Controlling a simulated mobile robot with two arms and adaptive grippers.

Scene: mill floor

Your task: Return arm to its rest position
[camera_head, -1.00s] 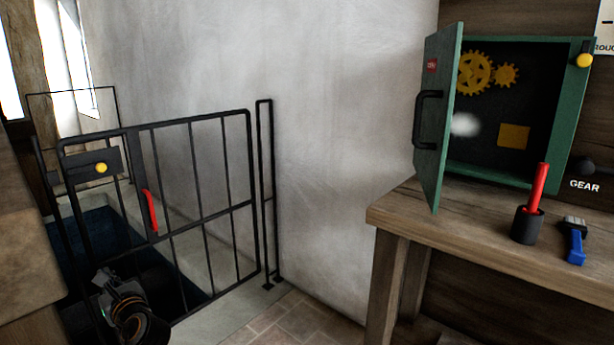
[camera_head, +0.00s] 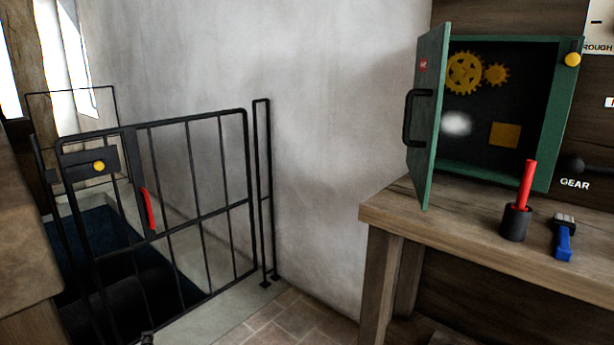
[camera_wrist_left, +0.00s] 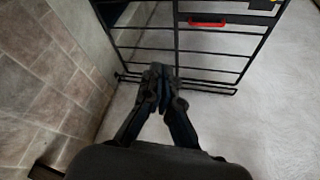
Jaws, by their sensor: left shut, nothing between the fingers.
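My left gripper (camera_wrist_left: 160,78) shows in the left wrist view with its dark fingers together and nothing between them. The black barred gate (camera_wrist_left: 215,58) is beyond it, with its red handle (camera_wrist_left: 207,22) near the top. I cannot tell how close the fingertips are to the bars. In the head view, only a small dark piece, probably of my left arm, shows at the bottom edge below the gate (camera_head: 203,208). My right gripper is in neither view.
A wooden workbench (camera_head: 400,212) stands at the right. It bears an open green gear cabinet (camera_head: 428,125), a red-handled tool in a black cup (camera_head: 515,222) and a blue-handled brush (camera_head: 563,240). A dark pit lies behind the gate. The tiled floor (camera_head: 295,325) between is clear.

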